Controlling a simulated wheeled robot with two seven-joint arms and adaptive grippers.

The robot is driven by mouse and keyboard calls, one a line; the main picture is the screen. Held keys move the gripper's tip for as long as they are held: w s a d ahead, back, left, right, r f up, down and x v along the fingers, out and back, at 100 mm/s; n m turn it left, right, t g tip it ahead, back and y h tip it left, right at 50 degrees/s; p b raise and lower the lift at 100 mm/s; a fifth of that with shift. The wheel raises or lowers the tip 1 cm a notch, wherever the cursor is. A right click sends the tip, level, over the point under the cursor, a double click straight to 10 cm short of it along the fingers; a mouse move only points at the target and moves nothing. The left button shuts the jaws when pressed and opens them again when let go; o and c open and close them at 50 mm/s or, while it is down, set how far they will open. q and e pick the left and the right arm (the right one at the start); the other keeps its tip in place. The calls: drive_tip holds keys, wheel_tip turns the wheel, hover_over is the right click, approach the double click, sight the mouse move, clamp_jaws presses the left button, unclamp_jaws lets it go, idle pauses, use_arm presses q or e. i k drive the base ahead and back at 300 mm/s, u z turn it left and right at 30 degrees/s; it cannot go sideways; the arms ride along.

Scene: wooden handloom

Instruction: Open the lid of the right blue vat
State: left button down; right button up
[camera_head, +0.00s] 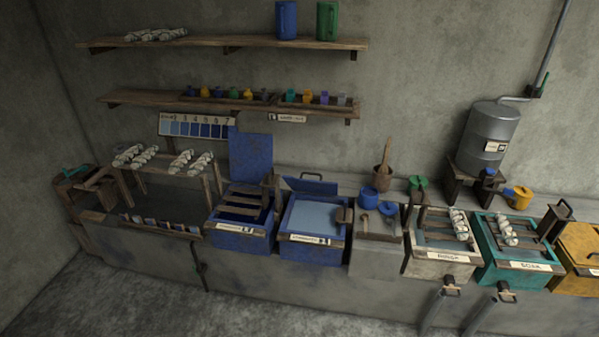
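The right blue vat (314,253) stands in the middle of the counter, with a paper label on its front. A pale blue-grey flat surface shows inside its rim. A blue panel with a dark handle, apparently its lid (312,187), is at the vat's back edge, tilted up; I cannot tell its exact angle. The left blue vat (240,240) is next to it, with its blue lid (250,157) standing upright behind it and wooden slats across its top. Neither of my grippers is in view.
Blue pots (369,196) stand right of the vats, then the rinse basin (440,268), teal soak basin (515,275) and yellow vat (575,275). Grey pipes (435,312) slope down in front. Shelves (225,43) hang above. The floor (230,312) before the vats looks clear.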

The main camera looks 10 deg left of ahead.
sight(313, 182)
drive_tip(key=u, duration=0.6)
drive_tip(key=i, duration=0.6)
drive_tip(key=u, duration=0.55)
drive_tip(key=i, duration=0.75)
drive_tip(key=z, duration=0.75)
drive_tip(key=i, duration=0.5)
drive_tip(key=z, duration=0.5)
